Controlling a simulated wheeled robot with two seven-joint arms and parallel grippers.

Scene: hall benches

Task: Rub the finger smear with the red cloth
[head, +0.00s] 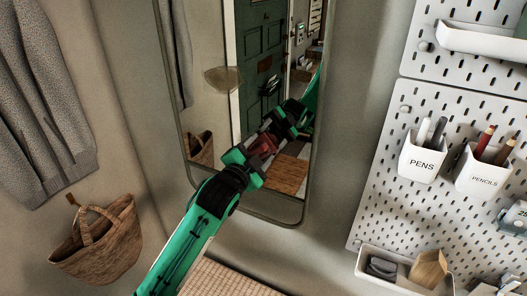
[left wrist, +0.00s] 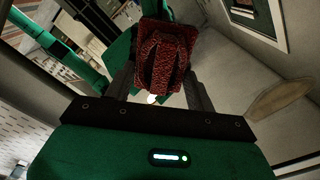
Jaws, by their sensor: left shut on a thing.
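The red cloth (left wrist: 166,55) is bunched between the fingers of my left gripper in the left wrist view. In the head view my left gripper (head: 254,160) is shut on it in front of the mirror's lower part. A bit of red cloth (head: 263,146) shows just past the fingers; I cannot tell whether it touches the glass. The finger smear (head: 222,79) is a tan, half-oval patch on the mirror (head: 203,100), above and left of the gripper. It also shows at the right of the left wrist view (left wrist: 281,101). My right gripper is not in view.
The mirror reflects a green door and my arm. A grey coat (head: 45,100) and a wicker basket (head: 105,245) hang at left. At right a white pegboard (head: 385,190) carries a pens cup (head: 421,160), a pencils cup (head: 482,174) and a tray (head: 385,284).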

